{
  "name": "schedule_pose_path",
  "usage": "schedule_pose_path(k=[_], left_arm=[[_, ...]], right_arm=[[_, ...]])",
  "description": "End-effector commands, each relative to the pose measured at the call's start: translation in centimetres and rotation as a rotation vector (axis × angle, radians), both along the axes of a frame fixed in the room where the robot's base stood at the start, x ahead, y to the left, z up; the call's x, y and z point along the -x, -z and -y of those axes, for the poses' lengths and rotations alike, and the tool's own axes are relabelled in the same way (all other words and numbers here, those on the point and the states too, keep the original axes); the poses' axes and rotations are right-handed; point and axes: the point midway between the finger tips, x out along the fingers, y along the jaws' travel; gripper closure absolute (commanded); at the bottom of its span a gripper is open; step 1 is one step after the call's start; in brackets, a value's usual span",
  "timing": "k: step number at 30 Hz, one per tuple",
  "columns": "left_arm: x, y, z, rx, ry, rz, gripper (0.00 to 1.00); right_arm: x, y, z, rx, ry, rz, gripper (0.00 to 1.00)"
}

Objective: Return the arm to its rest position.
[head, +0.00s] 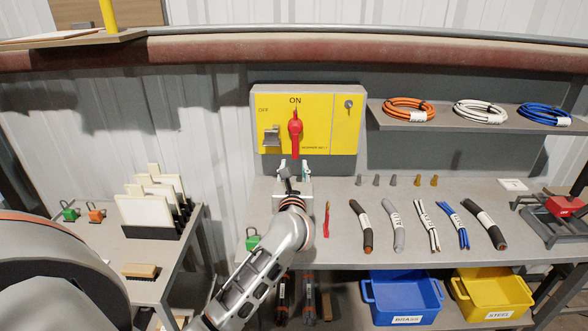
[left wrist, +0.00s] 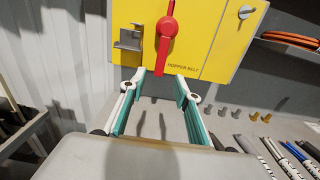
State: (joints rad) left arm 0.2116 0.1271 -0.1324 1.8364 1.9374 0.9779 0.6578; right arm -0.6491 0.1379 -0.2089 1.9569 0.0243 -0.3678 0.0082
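My left arm reaches in from the bottom of the head view. Its gripper (head: 294,166) is in front of the yellow switch box (head: 275,105), just below the red handle (head: 295,127). The handle stands upright under the word ON. In the left wrist view the two teal-padded fingers (left wrist: 159,78) are spread apart with nothing between them but a view of the bench. The lower end of the red handle (left wrist: 164,50) shows just beyond the fingertips and looks clear of them. My right gripper is in neither view.
The bench (head: 335,185) carries a red tool (head: 326,219) and several cable pieces (head: 393,226) right of my arm. Blue (head: 408,288) and yellow (head: 497,292) bins stand below. A shelf (head: 440,121) with cable coils is upper right. A side table (head: 145,290) with padlocks stands left.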

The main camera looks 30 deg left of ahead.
Motion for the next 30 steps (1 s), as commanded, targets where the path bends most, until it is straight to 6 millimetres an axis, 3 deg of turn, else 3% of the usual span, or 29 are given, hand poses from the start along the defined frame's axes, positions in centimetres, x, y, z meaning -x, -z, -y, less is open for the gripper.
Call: schedule_pose_path(k=[9, 14, 17, 23, 26, 30], left_arm=[[0.1, 0.0, 0.0, -0.015, 0.0, -0.002, 0.68], [1.7, 0.2, 0.6, -0.247, 0.004, -0.038, 0.68], [3.7, 0.6, 2.4, -0.554, 0.023, -0.091, 0.68], [8.0, 4.1, 9.6, -1.281, 0.12, -0.236, 0.68], [10.6, 7.8, 13.7, -1.645, 0.2, -0.312, 0.68], [15.0, 14.8, 18.6, -2.139, 0.341, -0.401, 0.68]], right_arm=[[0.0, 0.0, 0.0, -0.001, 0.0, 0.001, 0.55], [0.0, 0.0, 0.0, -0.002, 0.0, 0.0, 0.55], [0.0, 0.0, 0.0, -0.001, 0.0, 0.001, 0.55], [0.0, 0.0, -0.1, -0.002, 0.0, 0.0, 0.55], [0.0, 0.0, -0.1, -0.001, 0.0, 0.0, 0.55], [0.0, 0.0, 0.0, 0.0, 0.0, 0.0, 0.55]])
